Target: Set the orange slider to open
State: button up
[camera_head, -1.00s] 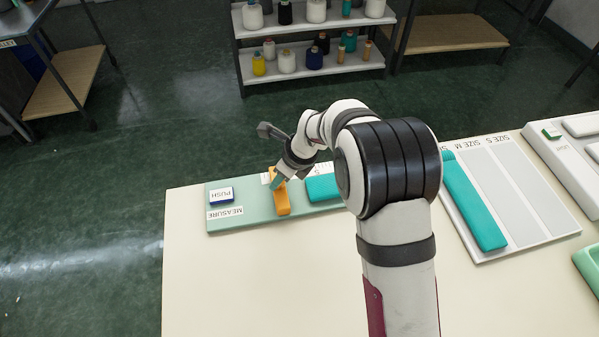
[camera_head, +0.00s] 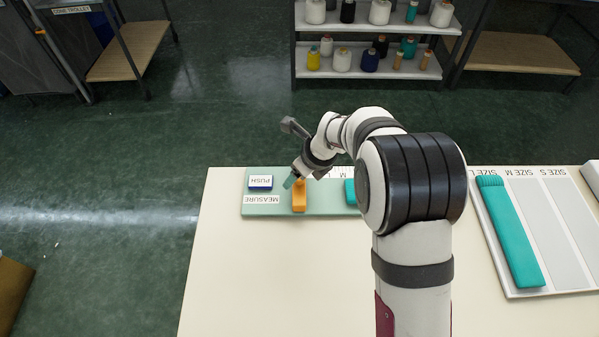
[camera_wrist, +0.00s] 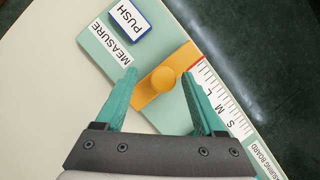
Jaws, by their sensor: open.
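The orange slider (camera_head: 299,198) sits across the pale green measuring board (camera_head: 262,208), and its round knob shows in the wrist view (camera_wrist: 163,79). My gripper (camera_head: 291,181) is over the slider. In the wrist view my gripper (camera_wrist: 160,82) is open, with one teal finger on each side of the orange slider. I cannot tell whether the fingers touch it. A scale marked S, M and L (camera_wrist: 222,98) runs along the board's edge. A teal piece (camera_head: 350,191) on the board is partly hidden by my arm.
A blue-edged PUSH button (camera_head: 260,182) and a MEASURE label (camera_head: 263,200) are at the board's left end. A size tray (camera_head: 556,235) with a long teal piece (camera_head: 512,238) stands at the right. The cream table's front left is clear.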

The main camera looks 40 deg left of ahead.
jog(key=shift+r, duration=0.1)
jog(key=v, duration=1.5)
jog(key=shift+r, duration=0.3)
jog(key=s+d+r+n+h, duration=0.1)
jog(key=d+r+n, duration=0.1)
jog(key=d, duration=0.7)
jog(key=s+d+r+n, duration=0.1)
jog(key=d+r+n, duration=0.15)
jog(key=d, duration=0.65)
jog(key=s+d+f+n+h, duration=0.1)
jog(key=s+d+n, duration=0.3)
jog(key=s+d, duration=0.3)
jog(key=s+d+f+n, duration=0.2)
jog(key=s+d+n, duration=0.2)
jog(key=s+d, duration=0.3)
jog(key=shift+s+d+f+h, duration=0.2)
jog(key=shift+d+f+h, duration=0.15)
jog(key=shift+d, duration=0.4)
